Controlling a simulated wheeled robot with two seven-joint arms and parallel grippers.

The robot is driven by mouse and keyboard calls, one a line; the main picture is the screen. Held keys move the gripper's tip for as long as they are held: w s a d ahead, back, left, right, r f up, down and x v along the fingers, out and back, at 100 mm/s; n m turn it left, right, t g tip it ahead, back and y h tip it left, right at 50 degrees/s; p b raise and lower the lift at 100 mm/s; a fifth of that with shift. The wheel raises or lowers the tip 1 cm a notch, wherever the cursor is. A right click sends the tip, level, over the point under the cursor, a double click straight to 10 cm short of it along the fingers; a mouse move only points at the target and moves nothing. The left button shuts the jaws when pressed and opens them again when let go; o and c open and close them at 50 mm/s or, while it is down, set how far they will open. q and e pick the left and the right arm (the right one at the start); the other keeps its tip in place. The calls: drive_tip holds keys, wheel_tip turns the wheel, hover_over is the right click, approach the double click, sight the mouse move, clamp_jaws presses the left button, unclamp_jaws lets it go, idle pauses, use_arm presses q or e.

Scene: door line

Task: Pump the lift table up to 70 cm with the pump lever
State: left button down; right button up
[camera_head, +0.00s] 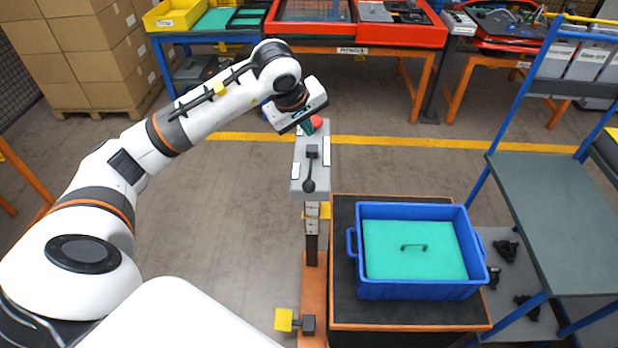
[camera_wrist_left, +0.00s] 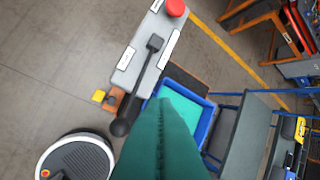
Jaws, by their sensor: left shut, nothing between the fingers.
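The lift table (camera_head: 410,315) has a dark top with an orange edge and bears a blue crate (camera_head: 375,291) with a teal lid or insert. A grey console (camera_head: 297,150) stands on a post at its far left corner. The black lever (camera_head: 311,170) on the console has its round knob toward me; it also shows in the wrist view (camera_wrist_left: 140,85). A red button (camera_head: 317,121) sits at the console's far end. My left gripper (camera_head: 308,129) is shut and empty, its teal fingers close to the button; contact cannot be told. My right gripper is not in view.
The post carries a scale (camera_head: 312,215) with a yellow pointer, its figures unreadable. A blue-framed rack (camera_head: 560,220) stands close on the right. Workbenches line the back. The floor left of the console is clear.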

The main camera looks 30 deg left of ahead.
use_arm(q)
drive_tip(key=b, duration=0.4)
hover_over(306, 179)
drive_tip(key=w, duration=0.1)
drive_tip(key=f, duration=0.7)
drive_tip(key=shift+a, duration=0.2)
drive_tip(key=shift+s+d+f+b, duration=0.15)
drive_tip(key=shift+s+f+b, duration=0.1)
drive_tip(key=shift+f+b, duration=0.45)
drive_tip(key=shift+r, duration=0.1)
idle(0.5)
drive_tip(key=shift+s+d+f+b, duration=0.15)
drive_tip(key=shift+f+b, duration=0.25)
drive_tip(key=shift+b, duration=0.2)
drive_tip(key=shift+f, duration=0.1)
